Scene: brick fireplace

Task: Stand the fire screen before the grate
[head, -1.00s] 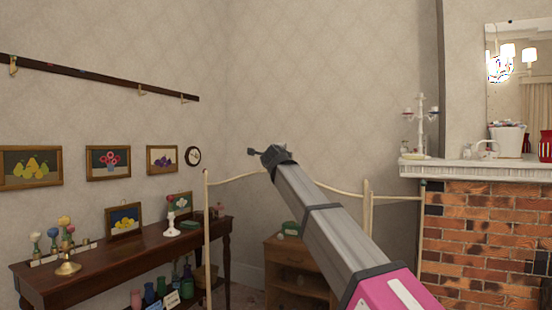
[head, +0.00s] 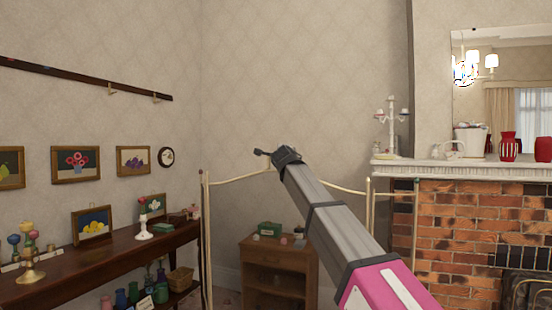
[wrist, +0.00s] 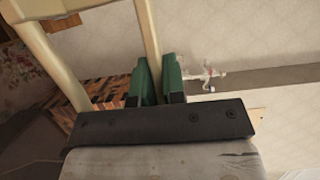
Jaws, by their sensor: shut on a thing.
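The fire screen (head: 236,180) is a cream frame with a curved top rail, upright posts and a side wing on the right. It stands across the middle of the head view, and the wall and a cabinet show through it. My gripper (wrist: 156,70) has green fingers and is shut on a cream bar of the screen (wrist: 151,32) in the wrist view. In the head view my arm hides the grip. The grate (head: 524,290) is a dark arched shape in the fireplace opening at the lower right, partly cut off. The screen's lower part is out of view.
The brick fireplace (head: 455,225) has a white mantel (head: 470,170) bearing a candelabrum (head: 391,125) and red vases. A small wooden cabinet (head: 280,258) stands behind the screen. A dark side table (head: 110,262) with bottles and flowers runs along the left wall. The floor is mostly hidden.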

